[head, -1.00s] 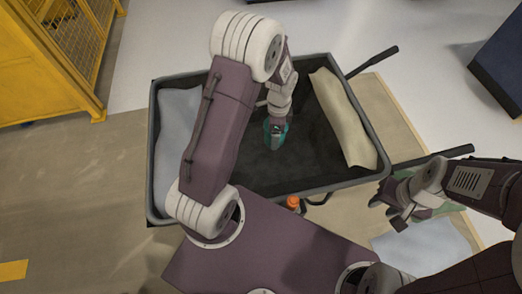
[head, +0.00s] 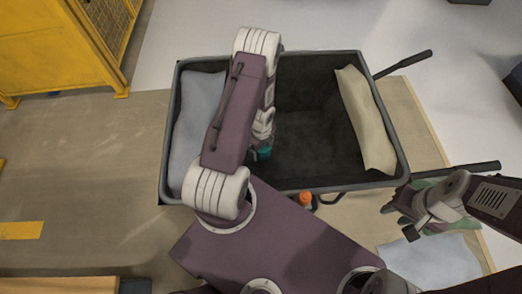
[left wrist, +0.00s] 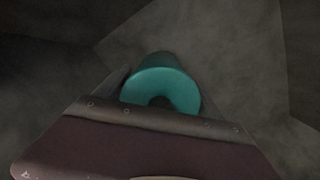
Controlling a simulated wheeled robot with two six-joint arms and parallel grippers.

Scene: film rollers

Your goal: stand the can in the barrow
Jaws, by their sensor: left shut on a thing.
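The teal can (head: 265,152) is inside the black barrow (head: 310,125), left of its middle and towards the near wall. My left gripper (head: 262,141) reaches down into the barrow and is shut on the can; the arm hides part of both. In the left wrist view the can's round teal end (left wrist: 160,88) shows at the gripper, with dark barrow lining around it. I cannot tell whether the can touches the barrow floor. My right gripper (head: 401,221) is outside the barrow at the right, empty, with its fingers apart.
A grey-blue sack (head: 194,125) lies along the barrow's left wall and a cream sack (head: 366,120) along its right. The barrow floor between them is clear. An orange-topped bottle (head: 305,200) is just outside the near rim. A yellow cage (head: 60,45) stands at upper left.

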